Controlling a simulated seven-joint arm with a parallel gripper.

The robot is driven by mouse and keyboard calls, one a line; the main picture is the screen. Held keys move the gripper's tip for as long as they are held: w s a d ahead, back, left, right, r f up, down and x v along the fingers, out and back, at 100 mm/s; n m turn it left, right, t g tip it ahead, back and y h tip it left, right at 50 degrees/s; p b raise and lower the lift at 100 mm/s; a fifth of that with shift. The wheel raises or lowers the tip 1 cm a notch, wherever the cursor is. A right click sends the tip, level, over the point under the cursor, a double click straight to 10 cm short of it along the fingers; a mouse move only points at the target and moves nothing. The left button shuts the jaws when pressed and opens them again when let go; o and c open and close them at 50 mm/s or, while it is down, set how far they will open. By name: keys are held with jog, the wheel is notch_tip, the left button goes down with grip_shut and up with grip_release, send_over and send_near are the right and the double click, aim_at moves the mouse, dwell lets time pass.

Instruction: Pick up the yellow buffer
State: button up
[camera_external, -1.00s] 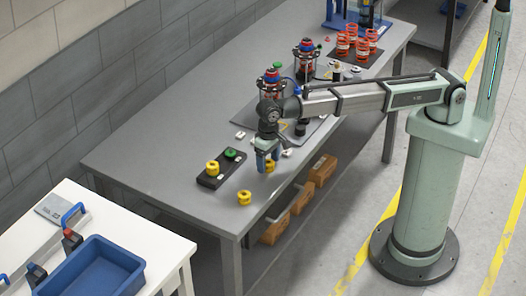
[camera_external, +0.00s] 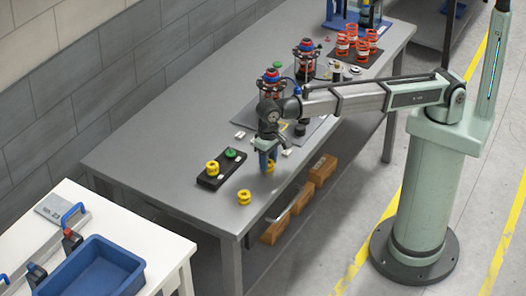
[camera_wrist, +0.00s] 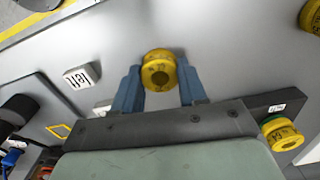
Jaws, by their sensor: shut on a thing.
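A yellow buffer (camera_wrist: 159,70), a ring with a dark central hole, sits between the two blue fingers of my gripper (camera_wrist: 160,85) in the wrist view. In the external view my gripper (camera_external: 267,160) points down over the grey table, and part of the held yellow buffer (camera_external: 270,166) shows at its fingertips. The gripper is shut on this buffer. A second yellow buffer (camera_external: 244,197) lies on the table nearer the front edge. A third yellow buffer (camera_external: 212,168) sits on a black tray (camera_external: 209,182) beside a green part (camera_external: 231,153).
Two spring assemblies (camera_external: 271,84) stand on a plate behind my gripper. Small white labelled blocks (camera_wrist: 81,76) lie nearby. Red springs (camera_external: 360,48) stand at the back right. A white table with a blue bin (camera_external: 92,270) is at the lower left. The grey table's left part is bare.

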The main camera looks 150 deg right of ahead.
jog(key=shift+r, duration=0.1)
notch_tip(320, 180, up, 9)
jog(key=w+d+r, duration=0.1)
jog(key=d, duration=0.3)
jog(key=w+d, duration=0.1)
jog(key=d, duration=0.3)
jog(key=w+d+r, duration=0.1)
jog(key=d, duration=0.4)
jog(key=shift+w+r, duration=0.3)
jog(key=shift+s+f, duration=0.1)
jog(key=shift+f, duration=1.85)
jog(key=shift+f, duration=0.2)
jog(key=shift+f, duration=0.85)
jog(key=shift+f, duration=0.6)
